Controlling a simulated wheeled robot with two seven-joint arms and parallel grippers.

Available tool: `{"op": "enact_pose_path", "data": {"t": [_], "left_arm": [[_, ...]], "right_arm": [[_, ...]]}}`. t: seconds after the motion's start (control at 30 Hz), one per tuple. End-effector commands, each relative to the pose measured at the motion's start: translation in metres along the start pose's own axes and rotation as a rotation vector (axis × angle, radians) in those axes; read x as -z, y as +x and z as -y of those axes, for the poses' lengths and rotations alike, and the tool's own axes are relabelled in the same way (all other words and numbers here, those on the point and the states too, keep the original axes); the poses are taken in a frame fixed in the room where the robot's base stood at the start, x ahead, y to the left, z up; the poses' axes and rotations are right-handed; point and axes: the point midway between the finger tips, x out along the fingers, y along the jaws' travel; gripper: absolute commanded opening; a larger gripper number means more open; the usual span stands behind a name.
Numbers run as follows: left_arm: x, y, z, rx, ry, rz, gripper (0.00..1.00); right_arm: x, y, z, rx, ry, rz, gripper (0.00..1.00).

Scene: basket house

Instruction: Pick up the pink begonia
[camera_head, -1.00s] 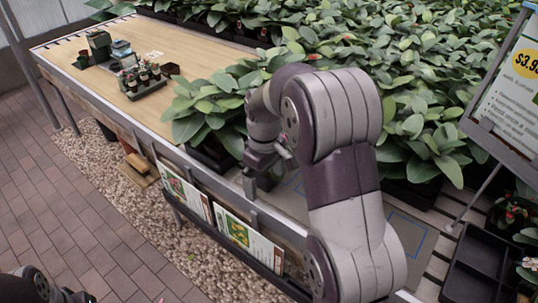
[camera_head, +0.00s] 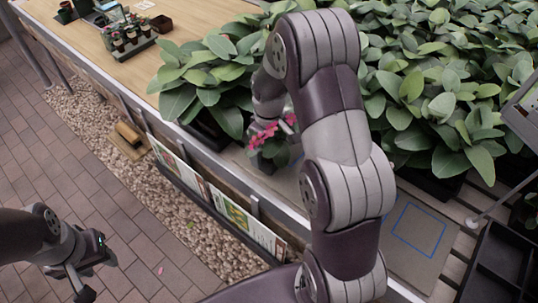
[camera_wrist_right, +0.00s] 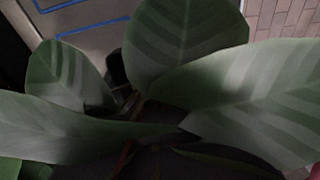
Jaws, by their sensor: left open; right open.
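The pink begonia (camera_head: 268,142) stands in a dark pot near the front edge of the bench in the head view. It has pink flowers above green leaves. My right gripper (camera_head: 272,112) is just above and behind the flowers, partly hidden by them and my arm. It is open, and I see no grip on the plant. Large green leaves (camera_wrist_right: 180,45) fill the right wrist view, with a pink bit at its lower right corner. My left gripper (camera_head: 88,268) is open and empty over the brick floor at lower left, away from the begonia.
Dense leafy plants (camera_head: 445,110) crowd the bench behind and right of my right arm. A grey mat with blue outlines (camera_head: 420,228) and a black tray (camera_head: 503,262) lie at right. A tray of small pots (camera_head: 126,40) stands at the far left. Signs (camera_head: 232,210) line the bench front.

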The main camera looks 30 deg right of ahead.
Motion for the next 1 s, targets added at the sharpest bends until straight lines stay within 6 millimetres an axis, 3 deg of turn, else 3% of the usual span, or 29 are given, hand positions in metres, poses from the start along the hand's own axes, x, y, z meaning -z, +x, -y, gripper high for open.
{"op": "enact_pose_path", "data": {"t": [0.1, 0.33, 0.47, 0.5, 0.77, 1.0], "left_arm": [[0.0, 0.002, 0.0, 0.0, 0.0, 0.0, 0.43], [0.0, 0.002, 0.0, 0.0, 0.0, 0.0, 0.43], [0.0, 0.002, 0.0, 0.0, 0.0, 0.0, 0.43], [0.0, 0.002, 0.0, 0.0, 0.0, 0.0, 0.43], [0.0, 0.001, 0.0, 0.0, 0.0, 0.0, 0.43], [0.0, -0.003, 0.0, 0.0, 0.0, 0.0, 0.43]], "right_arm": [[0.0, 0.015, 0.0, 0.001, 0.0, 0.001, 1.0], [0.0, 0.017, 0.0, -0.001, 0.0, -0.001, 1.0], [0.0, 0.016, 0.0, -0.001, 0.0, -0.001, 0.58], [0.0, 0.016, 0.0, -0.001, 0.0, -0.001, 0.54], [0.001, 0.014, -0.001, -0.002, 0.0, -0.002, 0.54], [0.002, -0.017, -0.001, -0.004, 0.0, -0.006, 0.54]]}}
